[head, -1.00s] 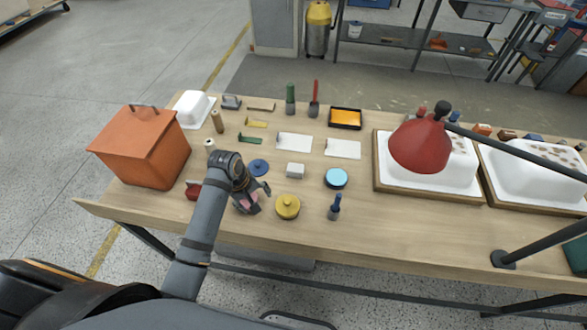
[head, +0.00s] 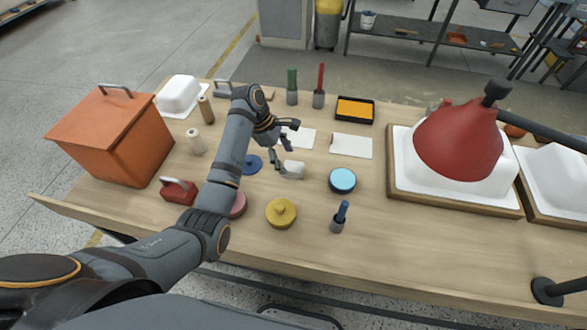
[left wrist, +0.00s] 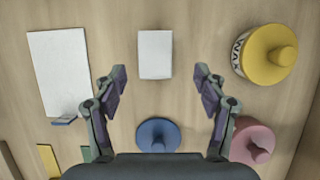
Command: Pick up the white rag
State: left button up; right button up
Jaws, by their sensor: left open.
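The white rag (head: 292,169) looks like a small folded white block lying on the wooden table. In the left wrist view the white rag (left wrist: 155,54) lies ahead of the fingertips, roughly centred between them. My left gripper (head: 284,150) is open and empty, just above and beside the rag. In the left wrist view both fingers of my left gripper (left wrist: 160,78) are spread wider than the rag and do not touch it. One finger overlaps the rag's left end in the head view. My right gripper is not in view.
Near the rag are a blue lid (left wrist: 158,135), a yellow wax tin (head: 281,213), a pink lid (left wrist: 252,142), a light-blue tin (head: 342,180) and a white sheet (left wrist: 59,72). An orange box (head: 112,140) stands left.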

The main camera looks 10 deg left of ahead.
aim_at(291, 166)
pick_arm(q)
jog(key=shift+x, duration=0.85)
jog(key=x, duration=0.2)
jog(key=shift+w+d+f, duration=0.2)
jog(key=shift+w+f, duration=0.1)
jog(key=shift+f, duration=0.05)
jog(key=shift+d+f, duration=0.1)
jog(key=shift+f, duration=0.25)
jog(key=shift+c, duration=0.6)
jog(key=c, duration=1.1)
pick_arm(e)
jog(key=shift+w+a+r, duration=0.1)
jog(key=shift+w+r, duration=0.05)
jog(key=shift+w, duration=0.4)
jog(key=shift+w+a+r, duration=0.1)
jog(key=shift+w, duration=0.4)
pick_arm(q)
jog(key=shift+r, duration=0.1)
